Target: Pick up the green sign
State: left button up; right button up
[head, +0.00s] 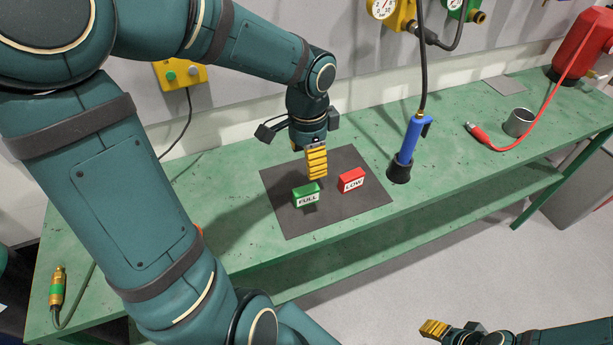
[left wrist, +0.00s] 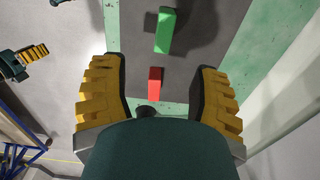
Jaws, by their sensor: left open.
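The green sign (head: 306,195), a small block marked FULL, stands on a dark square mat (head: 290,221) on the green bench. In the left wrist view the green sign (left wrist: 165,31) lies beyond the fingertips, toward the top. A red sign (head: 352,180) marked LOW stands to its right; it also shows between the fingers in the left wrist view (left wrist: 155,84). My left gripper (head: 317,172) points down above the mat, behind the signs in the head view. Its yellow fingers (left wrist: 159,95) are apart and hold nothing. My right gripper (head: 432,328) is low at the front, away from the bench; its finger gap is unclear.
A blue tool (head: 410,140) with a hanging hose stands in a black holder right of the mat. A grey cup (head: 519,122) and a red hose end (head: 478,134) lie further right. A green-and-gold fitting (head: 57,286) lies at the bench's left end.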

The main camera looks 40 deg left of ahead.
aim_at(306, 189)
pick_arm(q)
notch_tip(306, 189, down, 8)
jog(key=b, duration=0.2)
jog(key=shift+w+a+f+b, duration=0.1)
jog(key=shift+a+f+b, duration=0.1)
jog(key=shift+b, duration=0.15)
jog(key=shift+a+f+b, duration=0.1)
jog(key=shift+f+b, duration=1)
jog(key=shift+f, duration=1.55)
jog(key=shift+r, duration=0.1)
jog(key=shift+c, duration=0.4)
grip_shut()
